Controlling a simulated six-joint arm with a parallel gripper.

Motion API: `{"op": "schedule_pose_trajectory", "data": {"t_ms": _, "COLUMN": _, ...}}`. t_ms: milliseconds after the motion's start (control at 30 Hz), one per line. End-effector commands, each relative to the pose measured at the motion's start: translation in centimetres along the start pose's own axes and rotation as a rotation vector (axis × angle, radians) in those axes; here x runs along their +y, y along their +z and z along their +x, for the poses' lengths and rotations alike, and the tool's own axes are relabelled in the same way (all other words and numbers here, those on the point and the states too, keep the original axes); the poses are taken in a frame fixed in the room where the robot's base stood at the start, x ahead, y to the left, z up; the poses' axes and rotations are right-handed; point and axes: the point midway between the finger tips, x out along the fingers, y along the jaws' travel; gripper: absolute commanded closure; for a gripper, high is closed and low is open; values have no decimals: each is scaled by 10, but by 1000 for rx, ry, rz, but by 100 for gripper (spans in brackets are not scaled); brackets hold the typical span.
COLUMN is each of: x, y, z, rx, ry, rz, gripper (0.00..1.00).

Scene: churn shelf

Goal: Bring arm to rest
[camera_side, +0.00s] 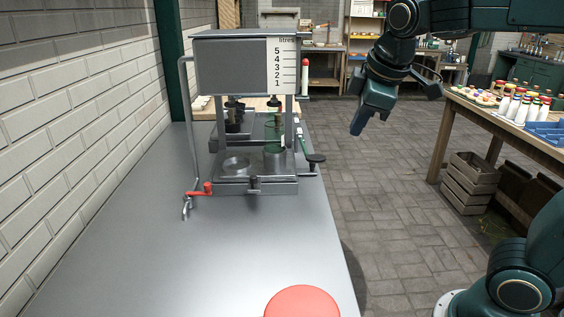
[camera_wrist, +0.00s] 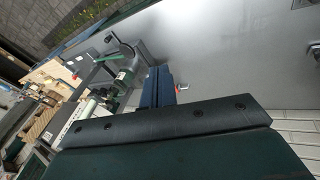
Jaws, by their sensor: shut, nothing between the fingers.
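My gripper (camera_side: 366,124) hangs in the air at the upper right of the side view, over the floor to the right of the metal bench (camera_side: 200,262). Its blue fingers are together and hold nothing. In the wrist view the closed blue fingers (camera_wrist: 158,84) point toward the bench top. The churn apparatus (camera_side: 231,66), with a grey tank and a litres scale, stands on the bench left of my gripper, apart from it. Part of that apparatus also shows in the wrist view (camera_wrist: 122,62).
A red disc (camera_side: 302,303) lies at the bench's near edge. A red-handled tap (camera_side: 200,190) is at the apparatus's front left. A wooden table (camera_side: 493,118) with bottles stands at the right, with a wooden crate (camera_side: 470,183) below. The paved floor (camera_side: 385,210) between is clear.

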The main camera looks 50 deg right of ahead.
Motion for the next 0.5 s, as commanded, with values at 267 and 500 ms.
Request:
{"op": "schedule_pose_trajectory", "data": {"t_ms": 267, "x": -44, "y": 53, "z": -8, "rx": 69, "ry": -32, "rz": 266, "gripper": 100}}
{"op": "schedule_pose_trajectory", "data": {"t_ms": 500, "x": -85, "y": 90, "z": -4, "rx": 115, "ry": -76, "rz": 484, "gripper": 100}}
